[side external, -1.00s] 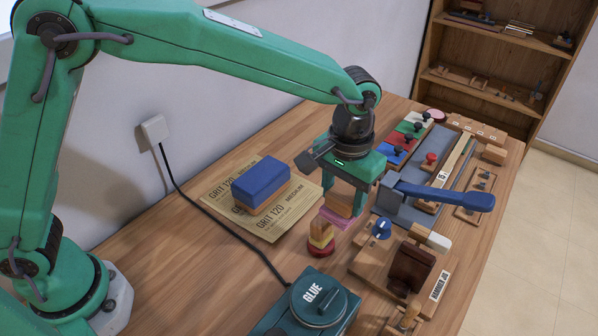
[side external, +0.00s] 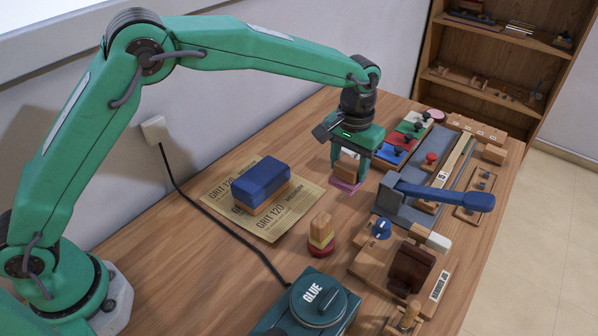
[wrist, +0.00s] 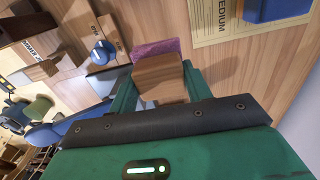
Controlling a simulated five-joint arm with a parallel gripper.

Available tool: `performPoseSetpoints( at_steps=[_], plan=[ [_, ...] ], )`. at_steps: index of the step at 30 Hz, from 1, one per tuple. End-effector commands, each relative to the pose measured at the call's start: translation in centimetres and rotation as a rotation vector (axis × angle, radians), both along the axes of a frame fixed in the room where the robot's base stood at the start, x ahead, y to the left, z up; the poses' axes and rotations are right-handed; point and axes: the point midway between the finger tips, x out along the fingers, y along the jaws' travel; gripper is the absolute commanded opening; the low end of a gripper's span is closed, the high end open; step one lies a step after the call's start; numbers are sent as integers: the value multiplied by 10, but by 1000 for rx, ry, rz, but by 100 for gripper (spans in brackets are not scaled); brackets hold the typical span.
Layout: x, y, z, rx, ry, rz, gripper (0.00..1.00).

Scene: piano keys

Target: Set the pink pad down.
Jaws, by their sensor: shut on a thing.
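The pink pad (side external: 345,186) is a thin pink layer under a wooden block (side external: 348,166). My gripper (side external: 350,168) is shut on this wooden block, one green finger on each side, with the pink layer at the bottom. In the wrist view the wooden block (wrist: 160,76) sits between the fingers of my gripper (wrist: 164,84), and the pink pad (wrist: 155,48) shows beyond it. The pad is over or on the bare wood; I cannot tell whether it touches the table.
A wooden piece with a red base (side external: 321,238) stands nearer the camera. A blue block (side external: 262,180) rests on sandpaper sheets (side external: 222,200) to the left. A grey tool with a blue lever (side external: 440,196) is close on the right. Bare table lies between the sandpaper and the lever tool.

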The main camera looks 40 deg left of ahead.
Motion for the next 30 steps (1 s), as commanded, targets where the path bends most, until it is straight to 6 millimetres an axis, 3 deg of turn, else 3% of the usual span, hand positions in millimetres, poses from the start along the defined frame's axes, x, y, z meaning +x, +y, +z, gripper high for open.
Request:
performPoseSetpoints(
  at_steps=[9,20,30],
  plan=[
    [-1,0,-42,1,2,0,26],
    [-1,0,-53,1,1,0,26],
    [-1,0,-85,0,1,0,26]
  ],
)
